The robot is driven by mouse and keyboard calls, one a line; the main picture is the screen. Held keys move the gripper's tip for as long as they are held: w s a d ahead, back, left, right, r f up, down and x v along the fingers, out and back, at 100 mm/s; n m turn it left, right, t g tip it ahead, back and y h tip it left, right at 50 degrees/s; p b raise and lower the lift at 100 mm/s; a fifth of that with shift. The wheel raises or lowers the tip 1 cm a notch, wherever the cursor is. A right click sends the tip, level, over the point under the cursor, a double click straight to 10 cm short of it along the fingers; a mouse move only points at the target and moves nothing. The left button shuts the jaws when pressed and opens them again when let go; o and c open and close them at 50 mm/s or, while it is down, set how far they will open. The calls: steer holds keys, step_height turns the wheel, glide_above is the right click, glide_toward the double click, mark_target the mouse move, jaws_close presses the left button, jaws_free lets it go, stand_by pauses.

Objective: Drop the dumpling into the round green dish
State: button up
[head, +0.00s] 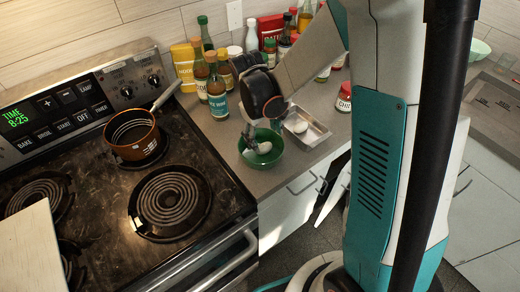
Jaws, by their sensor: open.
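The round green dish (275,156) stands on the grey counter just right of the stove. My gripper (255,140) points down into it, with its fingers at or just inside the rim. The gripper is open. A small whitish lump (264,148) shows low in the dish by the fingertips; it may be the dumpling, but it is too small to be sure, and I cannot tell whether a finger touches it. Another pale rounded item (298,125) lies in the metal tray to the right. My fingers hide part of the dish's inside.
The shallow metal tray (318,133) sits right beside the dish. Several bottles, such as one with a blue label (216,92), and jars stand behind. The coil stove (105,180) is at left, with a copper-coloured pot (132,140) on a rear burner. The counter's front edge is close to the dish.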

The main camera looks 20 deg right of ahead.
step_height(320, 180, up, 12)
steer(key=a, duration=0.2)
steer(key=shift+w+f, duration=0.2)
steer(key=shift+f, duration=0.05)
steer(key=shift+s, duration=0.1)
steer(key=s+d+r+m+t+y+b, duration=0.1)
steer(key=s+m+t+b, duration=0.1)
steer(key=s, duration=0.5)
steer(key=s+d+r+m+t+y+b, duration=0.1)
steer(key=s+r+m+t+b, duration=0.1)
steer(key=s+t, duration=0.3)
steer(key=shift+s+d+t, duration=0.2)
steer(key=shift+s+t, duration=0.1)
steer(key=shift+s, duration=1.4)
steer(key=shift+d, duration=0.1)
